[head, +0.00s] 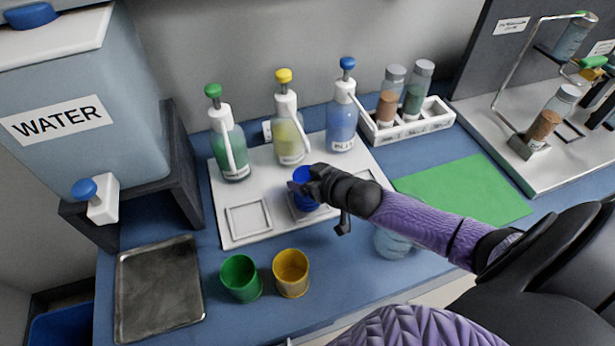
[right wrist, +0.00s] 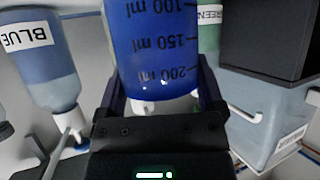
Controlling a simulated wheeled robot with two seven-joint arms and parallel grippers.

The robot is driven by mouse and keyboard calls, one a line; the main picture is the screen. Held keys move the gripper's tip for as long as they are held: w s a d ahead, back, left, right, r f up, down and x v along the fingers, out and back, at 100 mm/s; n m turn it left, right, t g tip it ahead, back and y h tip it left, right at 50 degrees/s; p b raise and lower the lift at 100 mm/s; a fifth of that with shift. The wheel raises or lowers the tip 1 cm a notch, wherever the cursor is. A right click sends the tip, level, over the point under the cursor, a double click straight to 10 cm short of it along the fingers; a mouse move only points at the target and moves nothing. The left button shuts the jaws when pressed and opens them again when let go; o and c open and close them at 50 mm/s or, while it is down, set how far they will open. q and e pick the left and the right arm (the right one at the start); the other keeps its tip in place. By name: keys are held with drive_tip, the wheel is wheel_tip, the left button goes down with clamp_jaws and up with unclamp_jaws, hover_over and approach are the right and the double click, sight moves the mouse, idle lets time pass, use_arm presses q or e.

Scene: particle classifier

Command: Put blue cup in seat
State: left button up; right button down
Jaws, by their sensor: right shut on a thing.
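The blue cup (head: 303,199) is over the middle square seat (head: 297,215) of the white tray, in front of the bottles. I cannot tell whether its base touches the seat. My right gripper (head: 300,186) reaches in from the right and is shut on the cup. In the right wrist view the blue cup (right wrist: 152,45), with ml marks, stands between the two fingers of the gripper (right wrist: 160,88). The left seat (head: 248,217) is empty. The right seat is mostly hidden behind my gripper. My left gripper is not in view.
Green (head: 240,278) and yellow (head: 291,273) cups stand in front of the tray (head: 232,240). Green (head: 229,150), yellow (head: 288,140) and blue (head: 342,125) pump bottles stand behind. A metal tray (head: 160,290), water tank (head: 75,95) and green mat (head: 465,190) lie around.

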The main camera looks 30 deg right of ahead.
drive_tip(key=shift+f, duration=0.1)
unclamp_jaws()
drive_tip(key=p+v, duration=0.5)
drive_tip(key=v, duration=0.7)
